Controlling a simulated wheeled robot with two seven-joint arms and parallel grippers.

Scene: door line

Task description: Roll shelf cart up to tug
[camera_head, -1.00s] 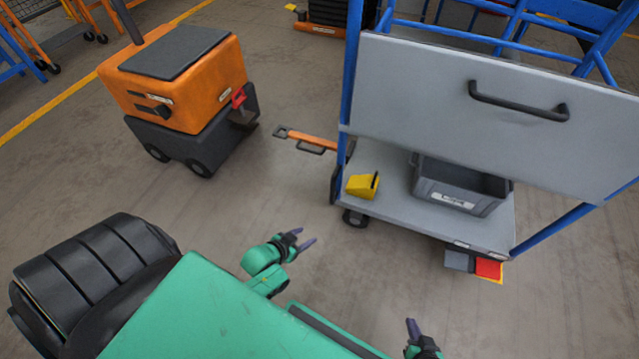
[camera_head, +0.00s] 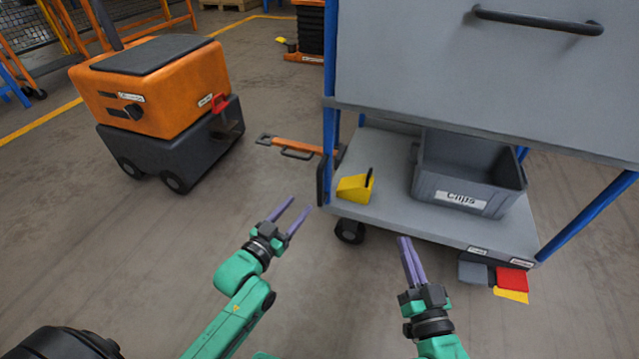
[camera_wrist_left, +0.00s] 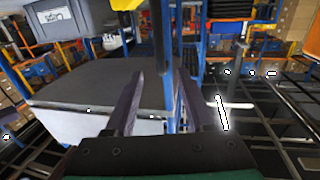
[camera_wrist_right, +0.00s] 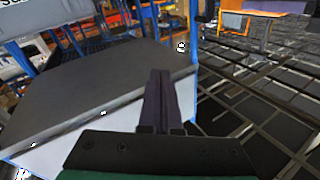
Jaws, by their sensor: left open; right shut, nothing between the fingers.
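The shelf cart (camera_head: 390,222) stands at the right in the head view, with blue posts, a grey panel and a black handle (camera_head: 538,18). Its orange drawbar (camera_head: 297,147) sticks out left toward the orange and black tug (camera_head: 155,90), with a gap of bare floor between. The tug has a red-handled hitch (camera_head: 220,103) on its right side. My left gripper (camera_head: 285,216) is open and empty, below the drawbar and left of the cart's near wheel (camera_head: 349,230). My right gripper (camera_head: 408,247) is shut and empty at the cart's lower front edge; contact cannot be told.
A yellow wedge-shaped chock (camera_head: 355,187) and a grey bin (camera_head: 466,174) labelled "Clips" are on the cart's lower shelf. Red, yellow and grey pedals (camera_head: 510,280) show under its right corner. Open floor lies between tug and cart. Orange racks stand at the back left.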

